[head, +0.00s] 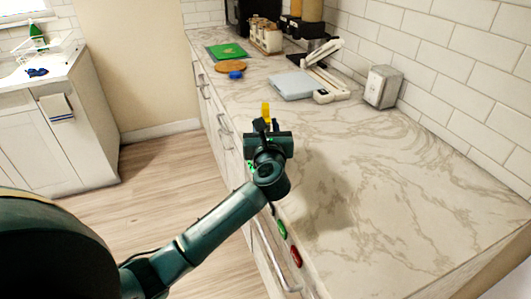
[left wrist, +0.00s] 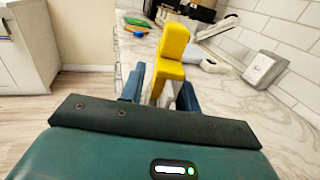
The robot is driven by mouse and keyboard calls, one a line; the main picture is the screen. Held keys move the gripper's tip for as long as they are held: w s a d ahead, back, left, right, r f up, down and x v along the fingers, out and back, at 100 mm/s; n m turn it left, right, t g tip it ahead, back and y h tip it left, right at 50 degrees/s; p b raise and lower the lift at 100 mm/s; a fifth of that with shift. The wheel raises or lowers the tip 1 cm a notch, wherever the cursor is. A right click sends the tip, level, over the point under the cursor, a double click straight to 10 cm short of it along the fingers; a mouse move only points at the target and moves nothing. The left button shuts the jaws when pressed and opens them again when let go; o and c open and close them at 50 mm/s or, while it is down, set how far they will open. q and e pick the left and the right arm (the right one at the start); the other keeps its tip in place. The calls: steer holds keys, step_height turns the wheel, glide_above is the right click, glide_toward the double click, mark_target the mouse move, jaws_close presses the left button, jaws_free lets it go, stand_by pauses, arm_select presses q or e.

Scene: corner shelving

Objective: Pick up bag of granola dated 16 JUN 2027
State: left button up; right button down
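My left gripper (head: 264,123) is over the front edge of the marble counter, pointing away. In the left wrist view its two dark fingers (left wrist: 160,85) stand apart. A yellow, stepped, block-like object (left wrist: 172,52) shows between and beyond the fingertips; it also shows in the head view (head: 266,109). I cannot tell whether the fingers grip it or it is only in front of them. No granola bag or printed date can be made out in either view. My right gripper is not in view.
The marble counter (head: 400,180) is clear in its near and middle part. A napkin dispenser (head: 383,87) stands by the tiled wall. A grey and white flat device (head: 297,85), a green board (head: 227,51) and spice jars (head: 265,35) are farther back.

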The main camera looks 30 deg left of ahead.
arm_select(q)
jaws_close()
steer(key=shift+f, duration=0.1)
stand_by(1.3)
